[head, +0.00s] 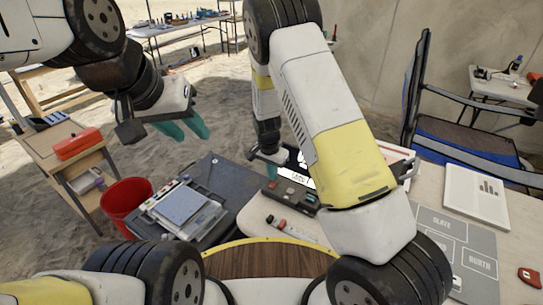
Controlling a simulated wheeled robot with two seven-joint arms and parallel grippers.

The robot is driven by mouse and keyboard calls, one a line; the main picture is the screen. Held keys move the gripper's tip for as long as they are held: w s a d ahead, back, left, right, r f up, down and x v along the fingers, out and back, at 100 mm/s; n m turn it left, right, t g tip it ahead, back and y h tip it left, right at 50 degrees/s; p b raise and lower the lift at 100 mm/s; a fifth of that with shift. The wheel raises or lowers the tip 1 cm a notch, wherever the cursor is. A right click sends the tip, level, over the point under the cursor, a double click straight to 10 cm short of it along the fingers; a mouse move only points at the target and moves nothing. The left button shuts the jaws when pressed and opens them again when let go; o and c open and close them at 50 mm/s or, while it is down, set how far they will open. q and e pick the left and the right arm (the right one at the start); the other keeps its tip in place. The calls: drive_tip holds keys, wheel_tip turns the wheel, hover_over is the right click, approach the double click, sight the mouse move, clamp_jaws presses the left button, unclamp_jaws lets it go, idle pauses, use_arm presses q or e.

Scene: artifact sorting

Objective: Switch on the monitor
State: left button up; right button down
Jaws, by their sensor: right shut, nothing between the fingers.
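A dark device (290,194) with red buttons lies on the table, mostly below my right arm. Behind it a white panel with dark markings (297,178) shows in part; I cannot tell whether it is the monitor's screen. My right gripper (271,172) has teal fingertips and is shut and empty, just at the device's far left edge. Whether it touches is unclear, as my forearm hides part of the area.
A grey instrument with a light-blue top (183,205) lies on a dark table at left, beside a red bucket (126,203).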

idle(0.3)
drive_tip(key=shift+w+d+f, duration=0.1)
drive_tip(key=shift+w+f, duration=0.05)
drive_tip(key=shift+f, duration=0.05)
drive_tip(key=shift+s+a+r, duration=0.25)
drive_tip(key=shift+s+a, duration=0.25)
drive_tip(key=shift+s, duration=0.2)
drive_tip(key=shift+w+d+r, duration=0.1)
drive_tip(key=shift+r, duration=0.15)
wheel_tip(320, 180, up, 13)
drive_tip(key=w+d, duration=0.1)
drive_tip(key=shift+w+r, duration=0.15)
drive_tip(key=shift+w, duration=0.15)
